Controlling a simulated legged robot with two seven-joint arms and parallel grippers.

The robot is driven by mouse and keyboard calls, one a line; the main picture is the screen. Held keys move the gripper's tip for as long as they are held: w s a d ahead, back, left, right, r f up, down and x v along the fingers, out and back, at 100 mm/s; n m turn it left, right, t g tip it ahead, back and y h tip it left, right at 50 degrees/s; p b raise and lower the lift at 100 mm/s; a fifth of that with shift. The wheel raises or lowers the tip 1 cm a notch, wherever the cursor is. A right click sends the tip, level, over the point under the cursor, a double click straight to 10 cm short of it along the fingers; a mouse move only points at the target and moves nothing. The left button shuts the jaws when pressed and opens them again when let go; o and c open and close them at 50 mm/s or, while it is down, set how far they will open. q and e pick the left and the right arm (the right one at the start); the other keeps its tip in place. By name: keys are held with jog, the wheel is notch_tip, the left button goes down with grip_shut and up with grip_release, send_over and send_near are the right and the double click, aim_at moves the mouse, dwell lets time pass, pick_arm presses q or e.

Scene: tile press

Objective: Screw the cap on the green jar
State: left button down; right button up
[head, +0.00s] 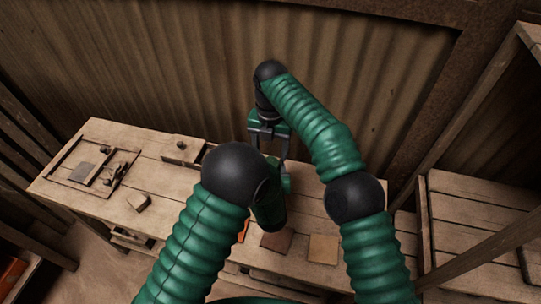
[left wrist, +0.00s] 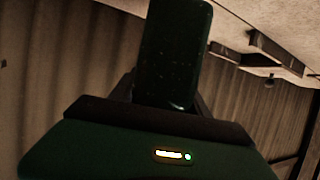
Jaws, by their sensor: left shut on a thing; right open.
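A dark green, smooth-sided body, seemingly the green jar (left wrist: 176,50), stands up between the fingers of my left gripper (left wrist: 163,98) in the left wrist view. My left gripper is shut on it. In the head view my left elbow and forearm hide most of that gripper, and I cannot clearly make out the jar there. My right gripper (head: 270,150) is open, pointing down above the bench, just beyond my left forearm. A cap cannot be told apart in either view.
The wooden bench (head: 165,185) bears a framed tray (head: 60,180) at the left, a small block (head: 138,202), and a brown tile (head: 277,240) and tan tile (head: 323,249) near the front. A corrugated wall (head: 200,70) stands behind. A slatted wooden stand (head: 470,215) is at right.

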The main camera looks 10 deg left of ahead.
notch_tip(320, 180, down, 4)
jog(key=shift+f, duration=0.25)
grip_shut()
jog(key=m, duration=0.3)
jog(key=shift+a, duration=0.1)
dwell(0.3)
jog(key=shift+o, duration=0.4)
grip_release()
